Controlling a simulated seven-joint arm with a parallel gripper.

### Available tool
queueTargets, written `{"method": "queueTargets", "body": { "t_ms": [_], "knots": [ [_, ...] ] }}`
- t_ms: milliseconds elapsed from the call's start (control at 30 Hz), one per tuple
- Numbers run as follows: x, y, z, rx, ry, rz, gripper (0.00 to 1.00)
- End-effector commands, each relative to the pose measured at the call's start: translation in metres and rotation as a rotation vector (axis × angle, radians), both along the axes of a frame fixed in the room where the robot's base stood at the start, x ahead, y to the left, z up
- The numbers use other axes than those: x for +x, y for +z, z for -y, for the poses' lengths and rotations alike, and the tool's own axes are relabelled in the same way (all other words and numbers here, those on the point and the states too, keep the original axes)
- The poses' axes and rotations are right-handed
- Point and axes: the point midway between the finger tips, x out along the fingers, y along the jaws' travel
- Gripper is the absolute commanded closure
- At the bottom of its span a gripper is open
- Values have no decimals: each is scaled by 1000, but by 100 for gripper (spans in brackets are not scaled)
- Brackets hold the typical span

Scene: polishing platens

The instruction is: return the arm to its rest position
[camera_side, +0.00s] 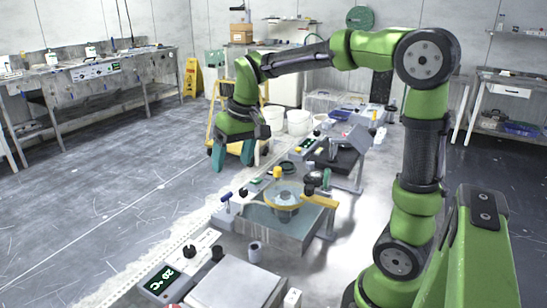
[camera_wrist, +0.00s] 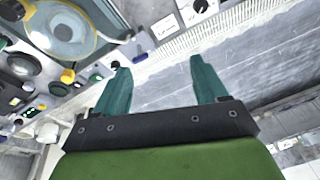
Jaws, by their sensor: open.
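My gripper (camera_side: 232,157) hangs from my green arm near the middle of the side view, above the floor just left of the bench. Its two teal fingers point down and stand apart, with nothing between them. In the wrist view my gripper (camera_wrist: 160,82) shows both fingers spread, with the grey floor and the bench's pale edge behind the gap. It touches nothing that I can see.
A polishing platen (camera_side: 284,200) in a grey basin is on the bench, right of and below my gripper; it also shows in the wrist view (camera_wrist: 62,28). A yellow ladder frame (camera_side: 212,120) and white buckets (camera_side: 298,122) stand behind. The left floor (camera_side: 120,170) is clear.

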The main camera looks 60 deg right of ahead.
Motion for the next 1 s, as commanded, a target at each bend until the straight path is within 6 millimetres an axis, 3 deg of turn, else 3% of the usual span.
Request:
{"method": "queueTargets", "body": {
  "t_ms": [33, 200, 433, 567, 1000],
  "knots": [
    [-20, 3, -12, 15, -13, 43, 28],
    [-78, -1, -43, 77, -60, 175, 28],
    [-134, -11, -68, 135, -56, 305, 28],
    [-146, -8, -73, 143, -36, 345, 28],
    [-147, -1, -75, 144, -23, 368, 28]
  ]
}}
